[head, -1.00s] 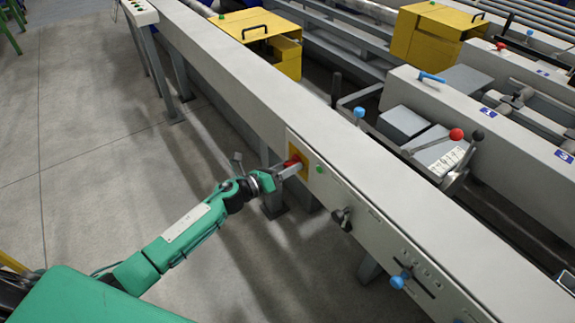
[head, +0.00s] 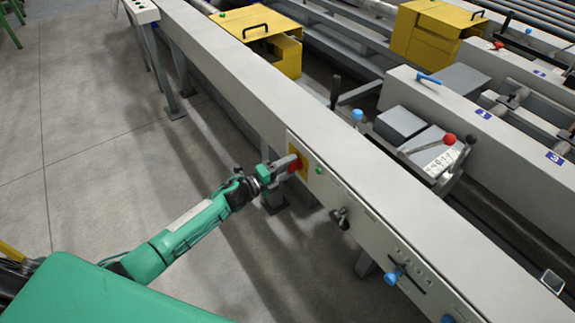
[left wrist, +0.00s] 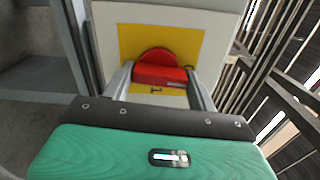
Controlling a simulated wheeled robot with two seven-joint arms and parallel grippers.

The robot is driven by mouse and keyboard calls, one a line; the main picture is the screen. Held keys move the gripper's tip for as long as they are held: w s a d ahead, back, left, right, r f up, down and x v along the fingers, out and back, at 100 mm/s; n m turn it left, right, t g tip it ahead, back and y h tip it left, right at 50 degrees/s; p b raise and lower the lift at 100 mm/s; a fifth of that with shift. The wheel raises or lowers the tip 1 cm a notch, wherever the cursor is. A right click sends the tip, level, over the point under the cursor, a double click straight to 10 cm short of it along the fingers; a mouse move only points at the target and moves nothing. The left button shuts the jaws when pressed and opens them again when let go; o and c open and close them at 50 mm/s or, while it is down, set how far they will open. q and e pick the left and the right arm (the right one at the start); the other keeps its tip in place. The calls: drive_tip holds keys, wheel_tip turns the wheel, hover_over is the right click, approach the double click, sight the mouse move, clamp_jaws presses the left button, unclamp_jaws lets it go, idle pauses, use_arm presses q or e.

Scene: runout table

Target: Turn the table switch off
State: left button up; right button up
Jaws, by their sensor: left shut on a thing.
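The table switch is a red rotary knob (head: 295,166) on a yellow plate (head: 302,157) on the long side panel of the grey runout table. In the left wrist view the red knob (left wrist: 160,68) sits in the middle of the yellow plate (left wrist: 124,42), its handle lying across the picture. My left gripper (head: 291,165) is at the panel, its two fingers on either side of the knob's handle and shut on it. The right gripper is not in view.
A small green button (head: 318,170) is just right of the yellow plate. A black knob (head: 340,217) and a blue-tipped lever (head: 392,277) are further along the panel. The grey floor (head: 90,170) left of the table is mostly clear.

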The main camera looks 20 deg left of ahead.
use_arm(q)
drive_tip(key=shift+n, duration=0.7)
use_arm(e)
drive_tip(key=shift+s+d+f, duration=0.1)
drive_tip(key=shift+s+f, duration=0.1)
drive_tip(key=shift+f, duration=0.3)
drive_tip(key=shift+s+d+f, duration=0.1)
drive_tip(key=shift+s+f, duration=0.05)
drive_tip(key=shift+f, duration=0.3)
use_arm(q)
drive_tip(key=o, duration=1)
drive_tip(key=shift+s+a, duration=0.1)
drive_tip(key=v, duration=1.3)
drive_tip(key=shift+s+a, duration=0.2)
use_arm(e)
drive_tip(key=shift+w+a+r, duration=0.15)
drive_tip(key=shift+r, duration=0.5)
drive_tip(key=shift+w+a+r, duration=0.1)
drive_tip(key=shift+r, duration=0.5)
